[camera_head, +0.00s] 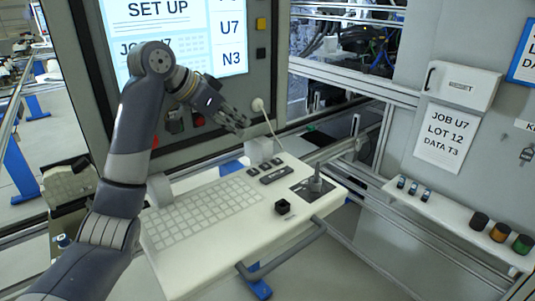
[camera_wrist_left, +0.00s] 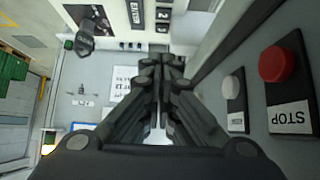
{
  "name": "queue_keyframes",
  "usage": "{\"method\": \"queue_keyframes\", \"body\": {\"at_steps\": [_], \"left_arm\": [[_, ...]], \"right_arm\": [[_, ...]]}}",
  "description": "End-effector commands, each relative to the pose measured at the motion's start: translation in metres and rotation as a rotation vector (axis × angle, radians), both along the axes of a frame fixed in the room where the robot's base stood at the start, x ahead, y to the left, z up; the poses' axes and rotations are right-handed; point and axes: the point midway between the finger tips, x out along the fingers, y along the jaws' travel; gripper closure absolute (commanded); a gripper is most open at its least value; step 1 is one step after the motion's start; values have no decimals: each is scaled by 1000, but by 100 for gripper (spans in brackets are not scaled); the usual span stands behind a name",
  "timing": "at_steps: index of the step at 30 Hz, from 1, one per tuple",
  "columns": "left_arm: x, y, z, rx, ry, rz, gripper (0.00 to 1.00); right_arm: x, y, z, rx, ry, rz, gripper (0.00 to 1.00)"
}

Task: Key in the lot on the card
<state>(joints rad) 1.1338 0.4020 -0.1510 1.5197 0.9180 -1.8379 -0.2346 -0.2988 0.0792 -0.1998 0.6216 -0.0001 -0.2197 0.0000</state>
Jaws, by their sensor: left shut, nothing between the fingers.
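The card (camera_head: 442,138) hangs on the grey wall at the right and reads JOB U7, LOT 12, DATA T3. It shows partly behind my fingers in the left wrist view (camera_wrist_left: 122,76). A white console with a keyboard (camera_head: 205,215) and a few dark keys (camera_head: 265,170) stands in the middle. The screen (camera_head: 175,38) shows SET UP, JOB U7, and at its right U7 and N3; my arm covers part of it. My left gripper (camera_head: 241,124) is shut and empty, above the console's back edge, in front of the screen's panel. It also shows in the left wrist view (camera_wrist_left: 162,62).
A red STOP button (camera_wrist_left: 280,64) and a white button (camera_wrist_left: 231,87) are close beside my left gripper. A joystick (camera_head: 316,182) and a black knob (camera_head: 283,207) stand on the console. A handrail (camera_head: 285,255) runs along its front. A shelf (camera_head: 455,222) holds small coloured items.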

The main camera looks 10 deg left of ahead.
Motion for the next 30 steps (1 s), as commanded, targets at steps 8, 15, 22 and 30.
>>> {"method": "queue_keyframes", "body": {"at_steps": [8,15,22,30], "left_arm": [[10,-9,-12,-3,5,-2,100],[38,-32,-45,-4,7,-2,100],[56,-45,-81,-3,6,-1,100],[56,-44,-108,-3,2,-1,100]], "right_arm": [[-6,0,10,-1,8,0,100],[-3,0,34,-1,4,0,100],[-2,0,55,0,4,0,100],[-2,0,66,-1,3,0,100]]}}
